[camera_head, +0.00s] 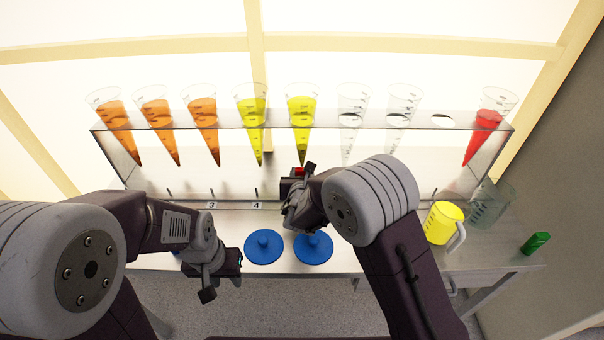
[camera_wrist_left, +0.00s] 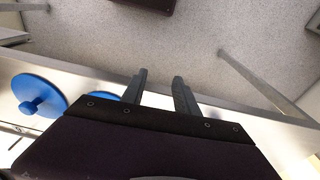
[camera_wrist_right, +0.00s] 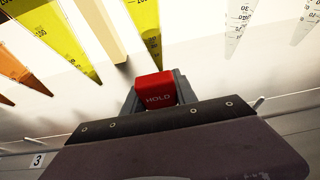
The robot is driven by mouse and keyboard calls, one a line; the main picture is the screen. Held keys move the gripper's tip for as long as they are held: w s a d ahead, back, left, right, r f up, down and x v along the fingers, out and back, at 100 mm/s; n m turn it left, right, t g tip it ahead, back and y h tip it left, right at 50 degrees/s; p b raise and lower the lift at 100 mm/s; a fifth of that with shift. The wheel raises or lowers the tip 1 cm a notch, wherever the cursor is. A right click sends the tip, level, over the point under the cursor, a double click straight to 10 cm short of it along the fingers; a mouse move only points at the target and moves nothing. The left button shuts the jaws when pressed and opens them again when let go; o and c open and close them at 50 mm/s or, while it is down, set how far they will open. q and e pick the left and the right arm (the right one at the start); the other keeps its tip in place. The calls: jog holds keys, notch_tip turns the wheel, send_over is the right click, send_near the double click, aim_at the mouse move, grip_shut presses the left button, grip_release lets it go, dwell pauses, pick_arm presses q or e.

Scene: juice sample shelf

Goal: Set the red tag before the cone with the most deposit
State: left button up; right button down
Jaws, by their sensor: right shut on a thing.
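My right gripper (camera_head: 303,176) is shut on the red tag (camera_wrist_right: 155,91), which reads HOLD in the right wrist view. It holds the tag in front of the rack, near the second yellow cone (camera_head: 301,108). The clear rack (camera_head: 455,125) holds three orange cones, such as the middle orange cone (camera_head: 157,113), another yellow cone (camera_head: 251,110), two mostly clear cones (camera_head: 352,105) and a red cone (camera_head: 487,125). The deposit in each cone is too small to compare. My left gripper (camera_wrist_left: 160,84) is open and empty, over the bench's front edge.
One rack hole (camera_head: 442,121) is empty. Number labels (camera_head: 256,205) run along the rack's foot.

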jog(key=shift+f+b, duration=0.7)
jog(key=shift+b, duration=0.15)
dwell(0.5)
jog(key=shift+f+b, duration=0.7)
jog(key=shift+b, duration=0.25)
jog(key=c, duration=0.9)
grip_release()
jog(key=p+v, duration=0.1)
jog(key=v, duration=0.8)
jog(key=shift+r, duration=0.1)
